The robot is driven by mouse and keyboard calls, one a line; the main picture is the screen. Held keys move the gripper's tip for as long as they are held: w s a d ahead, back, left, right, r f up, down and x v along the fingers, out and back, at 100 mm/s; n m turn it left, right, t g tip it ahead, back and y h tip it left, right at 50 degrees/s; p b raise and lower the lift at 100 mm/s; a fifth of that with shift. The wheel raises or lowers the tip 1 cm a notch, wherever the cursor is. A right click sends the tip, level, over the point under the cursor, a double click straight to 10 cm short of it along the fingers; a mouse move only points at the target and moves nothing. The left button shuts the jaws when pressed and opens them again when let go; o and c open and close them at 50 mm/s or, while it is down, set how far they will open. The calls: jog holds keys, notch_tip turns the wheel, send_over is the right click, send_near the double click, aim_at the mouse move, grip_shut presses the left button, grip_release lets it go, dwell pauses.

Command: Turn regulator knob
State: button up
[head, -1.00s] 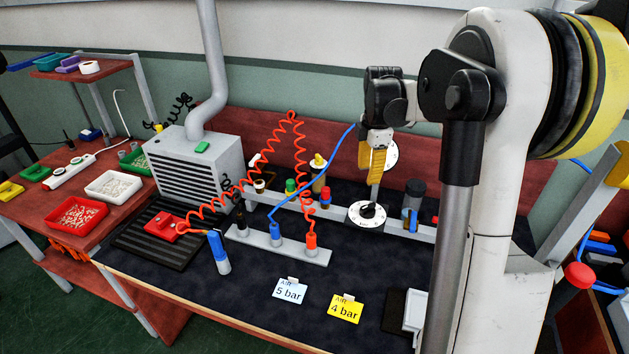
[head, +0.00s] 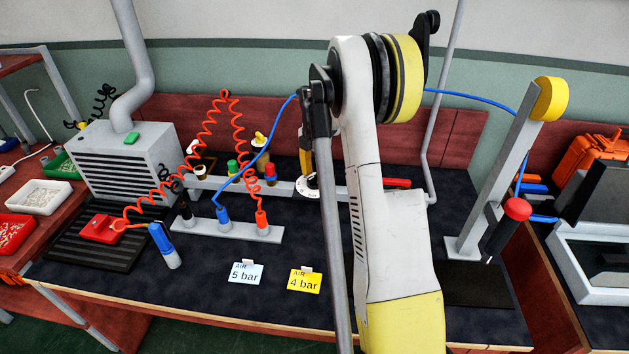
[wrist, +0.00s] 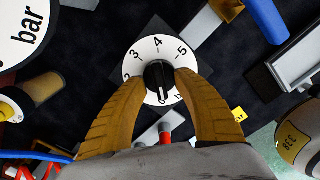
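The regulator knob (wrist: 158,76) is black and sits at the centre of a round white dial with numbers, of which 3, 4 and 5 show. Its light pointer mark faces the bottom of the dial in the wrist view. My gripper (wrist: 160,76) has its two tan fingers apart, one on each side of the knob, with the tips over the dial. I cannot tell whether they touch the knob. In the head view the dial (head: 313,192) is partly hidden by my arm, with a yellow finger (head: 306,155) just above it.
A blue 5 bar card (head: 245,273) and a yellow 4 bar card (head: 305,281) lie on the dark bench. A red coiled hose (head: 212,128) and a blue hose (head: 250,175) rise left of the dial. A white gauge (wrist: 22,32) stands beside the gripper.

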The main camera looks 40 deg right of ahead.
jog(key=shift+f, duration=0.3)
grip_shut()
jog(key=shift+m, duration=0.3)
